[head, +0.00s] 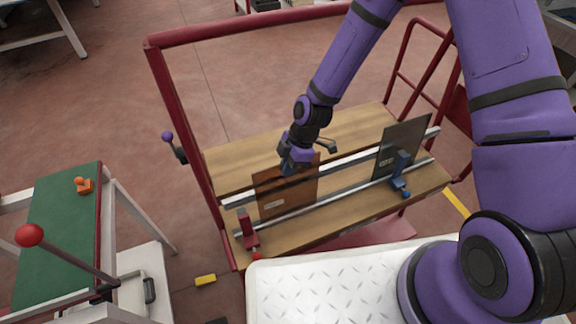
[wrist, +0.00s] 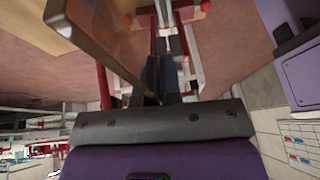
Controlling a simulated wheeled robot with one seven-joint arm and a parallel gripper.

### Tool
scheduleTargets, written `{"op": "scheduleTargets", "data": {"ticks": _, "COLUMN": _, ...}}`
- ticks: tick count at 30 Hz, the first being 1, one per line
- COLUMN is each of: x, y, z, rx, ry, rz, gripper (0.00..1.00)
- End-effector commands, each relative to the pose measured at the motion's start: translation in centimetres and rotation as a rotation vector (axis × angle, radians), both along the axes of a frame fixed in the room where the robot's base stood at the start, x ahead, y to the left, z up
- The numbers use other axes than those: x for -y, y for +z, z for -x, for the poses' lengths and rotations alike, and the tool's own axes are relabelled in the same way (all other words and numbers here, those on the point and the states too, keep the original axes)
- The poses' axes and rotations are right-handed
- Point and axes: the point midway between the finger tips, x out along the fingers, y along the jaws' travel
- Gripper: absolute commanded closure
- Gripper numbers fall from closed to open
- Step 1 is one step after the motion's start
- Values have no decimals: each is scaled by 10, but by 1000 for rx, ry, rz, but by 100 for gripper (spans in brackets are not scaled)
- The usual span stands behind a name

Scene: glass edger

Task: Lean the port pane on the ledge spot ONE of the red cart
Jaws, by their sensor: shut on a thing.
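The port pane is a reddish-brown pane (head: 287,190) with a small pale label low on its face. It stands nearly upright at the left part of the red cart's ledge, in front of the long metal rail. My gripper (head: 289,168) is shut on its top edge. In the wrist view the pane (wrist: 104,40) runs up and left from my gripper's fingers (wrist: 170,88). The red cart (head: 176,125) has a wooden deck (head: 340,128) and metal rails. I cannot tell whether the pane's lower edge touches the ledge.
A dark grey pane (head: 402,147) stands at the right of the same ledge, by a blue clamp (head: 400,172). A red clamp (head: 247,230) stands at the left end. A green-topped table (head: 58,235) is to the left. A white ribbed surface (head: 325,285) is at the front.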

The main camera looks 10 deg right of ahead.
Motion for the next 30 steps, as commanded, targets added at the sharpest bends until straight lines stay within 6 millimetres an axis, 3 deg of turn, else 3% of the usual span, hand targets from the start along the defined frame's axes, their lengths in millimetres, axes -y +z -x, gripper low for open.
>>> {"op": "scheduleTargets", "data": {"ticks": 18, "x": 0, "y": -7, "z": 0, "rx": 2, "ry": 1, "rz": -1, "gripper": 100}}
{"op": "scheduleTargets", "data": {"ticks": 23, "x": 0, "y": -7, "z": 0, "rx": 1, "ry": 1, "rz": 0, "gripper": 65}}
{"op": "scheduleTargets", "data": {"ticks": 30, "x": 0, "y": -7, "z": 1, "rx": 0, "ry": 0, "rz": 0, "gripper": 65}}
